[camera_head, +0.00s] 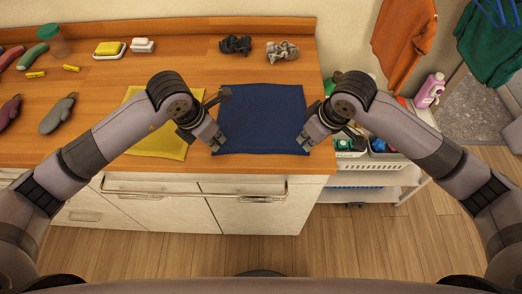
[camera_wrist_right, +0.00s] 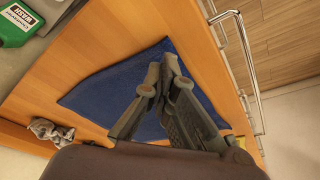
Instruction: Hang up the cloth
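A dark blue cloth (camera_head: 262,115) lies spread on the wooden counter, its near edge close to the counter's front. My left gripper (camera_head: 217,143) is at the cloth's near left corner; its fingertips are too small to tell if they are open or shut. My right gripper (camera_head: 305,140) is at the near right corner. In the right wrist view, the right gripper's fingertips (camera_wrist_right: 164,62) are together at a pointed corner of the blue cloth (camera_wrist_right: 100,92) and look shut on it. A yellow cloth (camera_head: 160,140) lies flat to the left, partly behind my left arm.
Sponges (camera_head: 108,48) and mitts (camera_head: 57,114) are on the left. An orange cloth (camera_head: 404,38) and a green garment (camera_head: 492,45) hang at the right. A white cart (camera_head: 375,178) stands beside the counter.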

